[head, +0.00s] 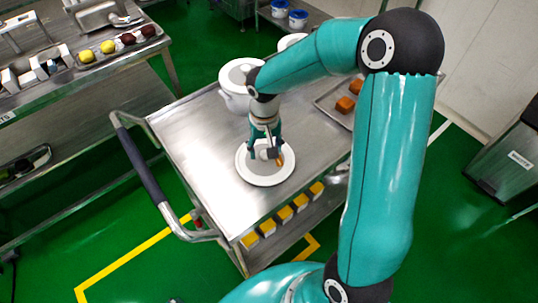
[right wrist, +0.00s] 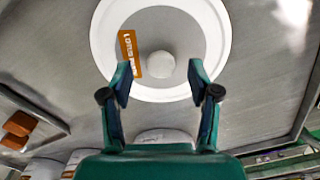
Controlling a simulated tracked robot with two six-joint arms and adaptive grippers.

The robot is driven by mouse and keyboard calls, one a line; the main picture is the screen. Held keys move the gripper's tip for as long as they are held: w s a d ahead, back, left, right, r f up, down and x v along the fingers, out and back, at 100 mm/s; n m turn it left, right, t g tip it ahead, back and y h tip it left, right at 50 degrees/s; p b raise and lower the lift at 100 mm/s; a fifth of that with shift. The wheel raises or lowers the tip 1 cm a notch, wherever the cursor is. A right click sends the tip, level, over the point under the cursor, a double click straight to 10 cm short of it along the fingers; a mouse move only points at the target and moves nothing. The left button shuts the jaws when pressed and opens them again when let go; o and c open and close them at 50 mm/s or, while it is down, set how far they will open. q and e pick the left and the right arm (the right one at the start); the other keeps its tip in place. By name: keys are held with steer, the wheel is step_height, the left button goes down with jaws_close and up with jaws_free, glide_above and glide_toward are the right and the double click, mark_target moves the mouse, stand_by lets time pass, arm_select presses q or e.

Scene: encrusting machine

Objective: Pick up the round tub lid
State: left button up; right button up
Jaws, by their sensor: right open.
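The round tub lid (head: 262,180) lies flat on the steel cart top. It is white with a grey middle, a round knob (right wrist: 160,64) and an orange label (right wrist: 130,54). In the right wrist view the lid's white rim (right wrist: 105,35) fills the upper middle. My right gripper (head: 266,153) points down over the lid in the head view. It is open and empty, and in the wrist view its fingertips (right wrist: 160,73) appear on either side of the knob. I cannot tell whether they touch the lid. My left gripper is not in view.
A white lidded tub (head: 238,98) stands on the cart behind the lid, with another partly hidden behind my arm. A tray (head: 325,103) of orange-brown blocks lies at the right. The cart's handle (head: 145,172) sticks out left. The cart top left of the lid is clear.

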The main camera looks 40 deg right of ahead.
mark_target(261, 171)
steer(key=shift+f, duration=1.45)
steer(key=shift+a, duration=0.1)
jaws_close()
